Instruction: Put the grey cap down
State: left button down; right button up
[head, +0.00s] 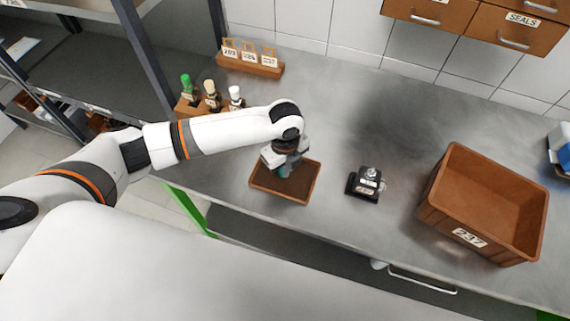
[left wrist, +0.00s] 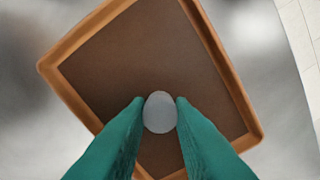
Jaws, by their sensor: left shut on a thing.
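The grey cap (left wrist: 160,112) is a pale round piece held between the two green fingertips of my left gripper in the left wrist view. My left gripper (head: 284,171) is shut on it, over the shallow brown tray (head: 303,197). The tray also shows beneath the gripper in the left wrist view (left wrist: 150,45), and its floor looks empty around the cap. In the head view my arm and gripper hide the cap. I cannot tell whether the cap touches the tray floor. My right gripper is not in view.
A small black device with a metal top (head: 367,184) stands right of the tray. A large brown bin (head: 467,238) is at the right. A bottle rack (head: 190,107) and a tag holder (head: 250,65) stand at the back left. The bench between device and wall is clear.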

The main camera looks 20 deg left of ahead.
aim_at(285, 169)
pick_arm(q)
jog(key=c, duration=1.3)
grip_release()
jog(key=shift+f, duration=0.1)
jog(key=shift+c, duration=0.2)
jog(key=shift+o, duration=0.4)
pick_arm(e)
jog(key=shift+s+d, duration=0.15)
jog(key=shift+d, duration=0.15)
pick_arm(q)
notch_tip(285, 169, up, 12)
jog(key=b, duration=0.2)
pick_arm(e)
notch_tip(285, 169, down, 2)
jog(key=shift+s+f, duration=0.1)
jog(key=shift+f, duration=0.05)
